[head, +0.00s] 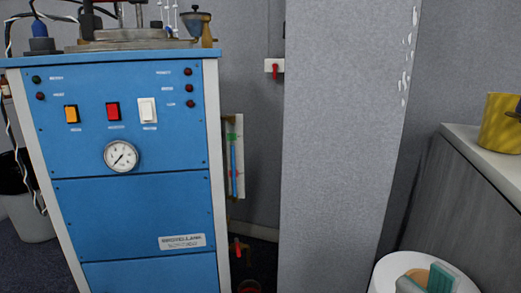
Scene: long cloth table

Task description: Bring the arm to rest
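Only a small dark piece, which seems to be a fingertip of my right gripper (515,110), shows at the right edge of the head view. It overlaps the side of a yellow container (497,128); I cannot tell whether they touch. The rest of this gripper is outside the picture, so its opening is hidden. My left gripper is not in view.
A grey pillar (340,150) stands in the middle. At right are a grey counter (455,210) and a white round container (385,275) holding teal and tan pieces.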

